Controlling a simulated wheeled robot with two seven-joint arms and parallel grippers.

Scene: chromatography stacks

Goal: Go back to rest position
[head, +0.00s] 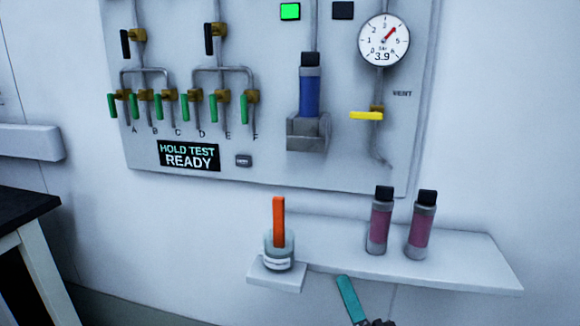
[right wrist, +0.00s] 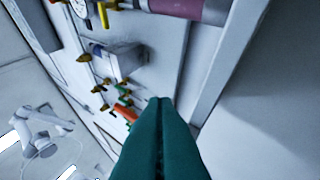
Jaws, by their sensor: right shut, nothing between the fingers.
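My right gripper (head: 347,290) shows at the bottom of the head view, just below the front edge of the shelf. Its teal fingers are shut together with nothing between them. The closed fingers (right wrist: 160,103) fill the lower middle of the right wrist view. My left gripper is in neither view.
The wall panel (head: 270,170) holds valves, a gauge (head: 383,40) and a blue cartridge (head: 309,92) in a grey holder. Below it, the shelf (head: 450,265) carries two pink cartridges (head: 380,222) and a jar (head: 278,252) with an orange strip. A dark table (head: 30,210) stands left.

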